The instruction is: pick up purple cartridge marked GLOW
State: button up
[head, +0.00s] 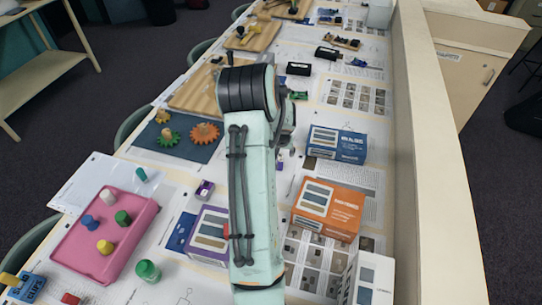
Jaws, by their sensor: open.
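A small purple block-like item (204,190) with a pale top lies on the table just left of my arm, above the purple box. It may be the purple cartridge, but I cannot read any marking on it. Another small purple piece (280,163) shows at the right edge of my arm, mostly hidden by it. My arm runs up the middle of the head view and covers part of the table. My gripper is hidden behind the arm.
A purple box (207,237) is partly behind my arm. Orange (327,208), blue (337,144) and white (368,280) boxes stand right. A pink tray (75,246) holds coloured pieces at left. Gears (204,133) lie on a dark mat. A pale wall (425,170) bounds the table's right side.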

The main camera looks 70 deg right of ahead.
jog(key=x, duration=0.6)
jog(key=shift+w, duration=0.1)
grip_shut()
